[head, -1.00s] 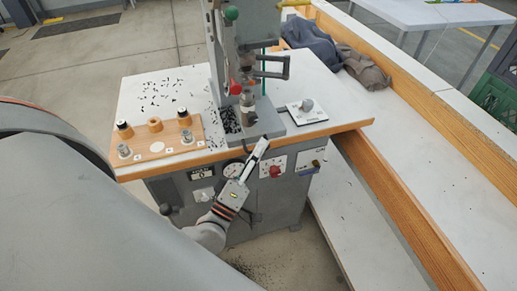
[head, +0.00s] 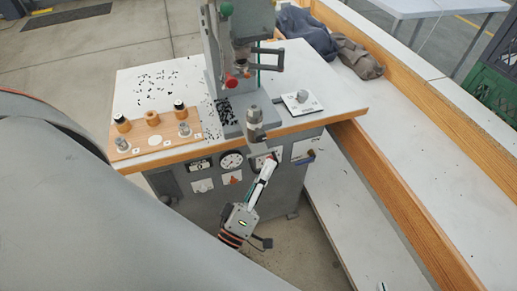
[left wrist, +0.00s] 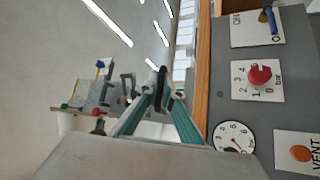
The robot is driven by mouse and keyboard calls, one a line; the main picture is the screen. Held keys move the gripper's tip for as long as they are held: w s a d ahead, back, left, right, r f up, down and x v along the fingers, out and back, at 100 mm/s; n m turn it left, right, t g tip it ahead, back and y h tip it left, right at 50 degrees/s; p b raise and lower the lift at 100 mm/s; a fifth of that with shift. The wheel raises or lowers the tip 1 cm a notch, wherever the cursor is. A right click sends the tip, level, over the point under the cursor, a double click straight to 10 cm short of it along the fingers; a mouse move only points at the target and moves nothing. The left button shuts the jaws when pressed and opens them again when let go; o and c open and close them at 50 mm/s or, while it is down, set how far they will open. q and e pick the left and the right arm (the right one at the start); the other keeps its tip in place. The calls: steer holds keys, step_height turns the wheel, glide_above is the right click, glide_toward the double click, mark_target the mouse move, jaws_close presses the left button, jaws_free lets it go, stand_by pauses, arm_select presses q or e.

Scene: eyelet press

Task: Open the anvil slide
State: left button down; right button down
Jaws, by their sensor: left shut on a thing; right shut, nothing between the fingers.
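The press (head: 240,40) stands on the white bench top. Its anvil post (head: 254,115) sits on the grey slide (head: 257,135), which sticks out past the front of the press base, clear of the upper head. My left gripper (head: 272,161) reaches up from below at the front of the bench. It is shut on a dark piece at the slide's front, probably its handle, seen between the teal fingers in the left wrist view (left wrist: 161,92). The fingers partly hide this piece. Of my right gripper, only a small tip seems to show at the bottom edge (head: 383,287).
A wooden block (head: 155,138) with small parts is at the left of the bench. A white plate with a knob (head: 301,101) is right of the press. Behind my left gripper, the front panel has a gauge (head: 231,160) and a red regulator knob (left wrist: 260,75). Dark bits are scattered on the bench.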

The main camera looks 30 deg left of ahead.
arm_select(q)
steer(key=shift+s+d, duration=0.45)
steer(key=shift+d, duration=0.2)
steer(key=c, duration=2.2)
jaws_free()
steer(key=shift+w, duration=0.1)
steer(key=v, duration=1.2)
steer(key=shift+a, duration=0.1)
